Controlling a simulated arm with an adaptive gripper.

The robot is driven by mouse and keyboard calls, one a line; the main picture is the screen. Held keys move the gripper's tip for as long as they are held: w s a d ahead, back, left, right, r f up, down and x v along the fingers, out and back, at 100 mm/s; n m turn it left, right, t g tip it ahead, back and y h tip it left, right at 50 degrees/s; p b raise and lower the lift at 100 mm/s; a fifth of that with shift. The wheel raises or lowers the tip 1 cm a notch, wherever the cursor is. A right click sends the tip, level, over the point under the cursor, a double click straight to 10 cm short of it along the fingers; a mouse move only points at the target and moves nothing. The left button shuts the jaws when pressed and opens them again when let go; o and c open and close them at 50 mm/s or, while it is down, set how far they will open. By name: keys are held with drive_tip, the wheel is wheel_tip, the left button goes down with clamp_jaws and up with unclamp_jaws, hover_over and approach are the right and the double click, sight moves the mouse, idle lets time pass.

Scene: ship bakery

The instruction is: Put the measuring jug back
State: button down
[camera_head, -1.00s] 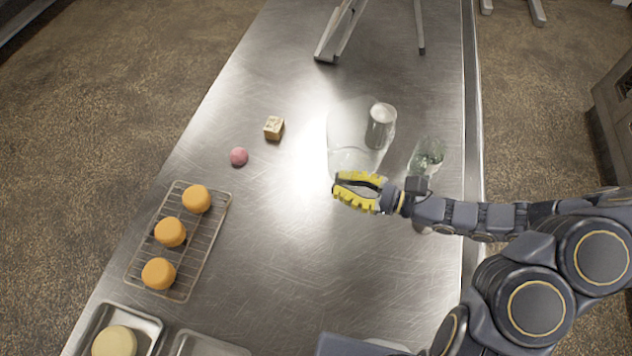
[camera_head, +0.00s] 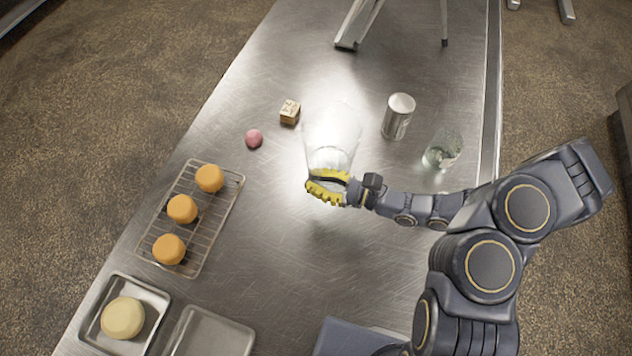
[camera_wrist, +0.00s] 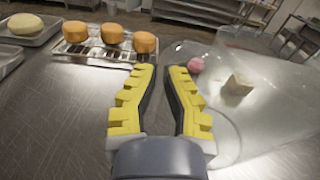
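The measuring jug (camera_head: 333,128) is a large clear vessel at mid-table in the head view. My gripper (camera_head: 327,188) has its yellow fingers at the jug's near end. In the wrist view my gripper (camera_wrist: 160,70) shows its fingers close together with a narrow gap. The clear jug (camera_wrist: 255,122) fills the right side there, beside and partly behind the right finger. The jug has moved along with my gripper, so the fingers are closed on it. The exact part gripped is hard to see through the clear material. I cannot tell how high it is above the table.
A metal can (camera_head: 398,116) and a clear glass (camera_head: 442,152) stand right of the jug. A pink ball (camera_head: 254,138) and a pale cube (camera_head: 290,112) lie left. A wire rack (camera_head: 205,235) holds orange cakes; metal trays (camera_head: 215,335) sit at front left. The front-middle table (camera_head: 285,255) is clear.

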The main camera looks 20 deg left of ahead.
wheel_tip(320, 180, down, 2)
drive_tip(key=shift+f, duration=0.1)
drive_tip(key=c, duration=1.2)
unclamp_jaws()
drive_tip(key=shift+o, duration=0.2)
drive_tip(key=shift+d, duration=0.1)
